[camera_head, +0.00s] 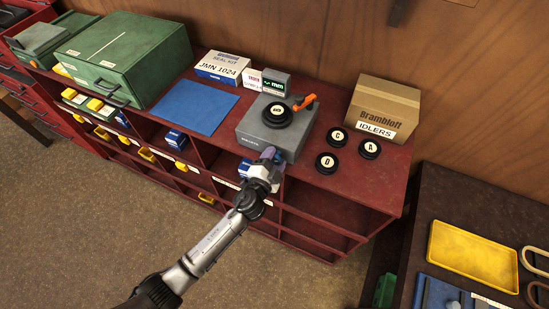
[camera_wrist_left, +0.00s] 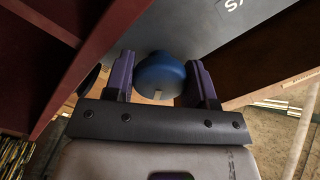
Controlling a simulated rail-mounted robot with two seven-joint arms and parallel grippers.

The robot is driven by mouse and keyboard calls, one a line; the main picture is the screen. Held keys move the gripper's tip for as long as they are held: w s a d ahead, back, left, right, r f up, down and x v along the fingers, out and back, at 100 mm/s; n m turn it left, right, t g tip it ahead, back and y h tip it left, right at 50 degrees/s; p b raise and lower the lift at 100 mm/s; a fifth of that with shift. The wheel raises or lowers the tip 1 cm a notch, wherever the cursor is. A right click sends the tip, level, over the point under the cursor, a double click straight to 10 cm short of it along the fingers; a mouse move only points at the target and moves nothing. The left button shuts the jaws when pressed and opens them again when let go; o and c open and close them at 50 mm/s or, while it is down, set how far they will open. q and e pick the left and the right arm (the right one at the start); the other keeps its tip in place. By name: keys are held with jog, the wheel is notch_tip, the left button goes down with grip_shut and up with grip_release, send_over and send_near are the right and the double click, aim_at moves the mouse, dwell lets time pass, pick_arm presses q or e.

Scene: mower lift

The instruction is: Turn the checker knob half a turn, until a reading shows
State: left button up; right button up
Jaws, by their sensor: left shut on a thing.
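The checker is a grey box (camera_head: 253,128) on top of the red shelf unit, with a black labelled disc (camera_head: 277,114) and an orange lever (camera_head: 305,102) on it. Its blue round knob (camera_wrist_left: 160,74) shows in the left wrist view, with a small pale mark on its lower edge. My left gripper (camera_head: 268,154) is at the checker's front face; in the left wrist view its purple fingers (camera_wrist_left: 160,80) stand on either side of the knob, shut on it. In the head view the gripper hides the knob. I see no reading. My right gripper is not in view.
Black discs marked C (camera_head: 337,137), A (camera_head: 370,149) and D (camera_head: 326,163) lie right of the checker, before a cardboard box (camera_head: 384,105). A blue mat (camera_head: 193,106) lies left. The shelf unit's red top (camera_head: 300,178) has some bare room in front.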

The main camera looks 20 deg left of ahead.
pick_arm(q)
jog(key=m, duration=0.6)
jog(key=shift+m+p, duration=0.3)
jog(key=m+p, duration=0.1)
jog(key=m, duration=0.4)
jog(key=shift+r, duration=0.1)
jog(key=m+p, duration=0.1)
jog(key=m, duration=0.4)
jog(key=shift+m+p, duration=0.35)
jog(key=shift+m, duration=0.05)
jog(key=m+p, duration=0.1)
jog(key=m, duration=0.2)
jog(key=shift+m+p, duration=0.55)
jog(key=shift+m, duration=1.05)
jog(key=o, duration=0.9)
